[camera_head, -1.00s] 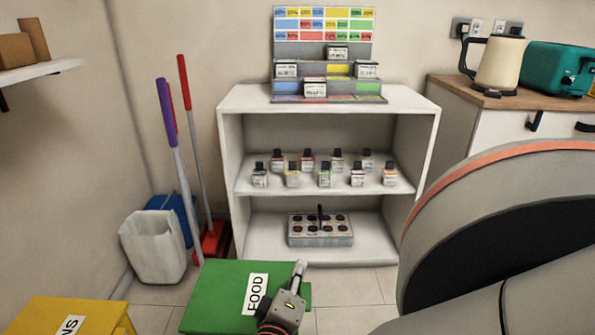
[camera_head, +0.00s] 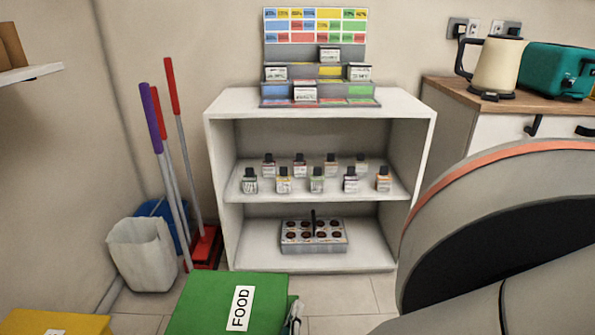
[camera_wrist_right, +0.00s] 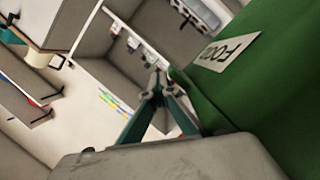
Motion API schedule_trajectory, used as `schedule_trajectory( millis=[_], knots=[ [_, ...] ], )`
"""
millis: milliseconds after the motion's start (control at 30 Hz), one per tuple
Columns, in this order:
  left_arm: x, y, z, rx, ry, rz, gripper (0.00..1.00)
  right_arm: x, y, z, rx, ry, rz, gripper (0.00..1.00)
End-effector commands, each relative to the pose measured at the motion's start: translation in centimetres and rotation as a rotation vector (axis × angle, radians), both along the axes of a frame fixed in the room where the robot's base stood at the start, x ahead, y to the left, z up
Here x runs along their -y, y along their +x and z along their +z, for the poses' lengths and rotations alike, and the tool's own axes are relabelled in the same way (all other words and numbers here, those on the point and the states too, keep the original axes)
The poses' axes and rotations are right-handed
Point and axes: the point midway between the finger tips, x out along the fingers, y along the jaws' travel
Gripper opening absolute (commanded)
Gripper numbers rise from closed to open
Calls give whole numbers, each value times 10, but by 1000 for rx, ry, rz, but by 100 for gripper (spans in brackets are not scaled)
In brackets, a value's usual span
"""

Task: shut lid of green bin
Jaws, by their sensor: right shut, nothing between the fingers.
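The green bin (camera_head: 205,300) is at the bottom of the head view, its lid facing up with a white FOOD label (camera_head: 240,308). The lid looks flat or nearly so; I cannot tell whether it is fully down. The bin's lower part is cut off by the frame. My right gripper (camera_head: 296,312) is at the lid's right edge, mostly hidden behind it. In the right wrist view the shut, empty fingertips (camera_wrist_right: 158,86) are close beside the green bin (camera_wrist_right: 275,85); contact is unclear. My left gripper is not in view.
A yellow bin (camera_head: 50,322) is at the lower left. A white shelf unit (camera_head: 315,258) with small bottles stands behind the green bin. A white wastebasket (camera_head: 142,255) and brooms (camera_head: 165,160) stand at the left. Bare floor (camera_head: 345,295) shows to the right of the green bin.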

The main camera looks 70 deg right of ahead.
Motion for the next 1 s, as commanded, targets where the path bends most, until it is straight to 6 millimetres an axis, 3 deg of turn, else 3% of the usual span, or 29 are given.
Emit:
schedule_trajectory(
  millis=[67, 433, 800, 1000],
  knots=[
    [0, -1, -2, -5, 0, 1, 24, -1, -5, -10, -21, 10, -4, 0],
    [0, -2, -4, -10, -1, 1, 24, -2, -7, -4, -25, 14, -4, 0],
    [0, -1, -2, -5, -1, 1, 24, -2, -3, 67, -4, 4, -1, 0],
    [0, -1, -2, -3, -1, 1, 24, -1, -2, 94, 1, 1, -1, 0]
  ],
)
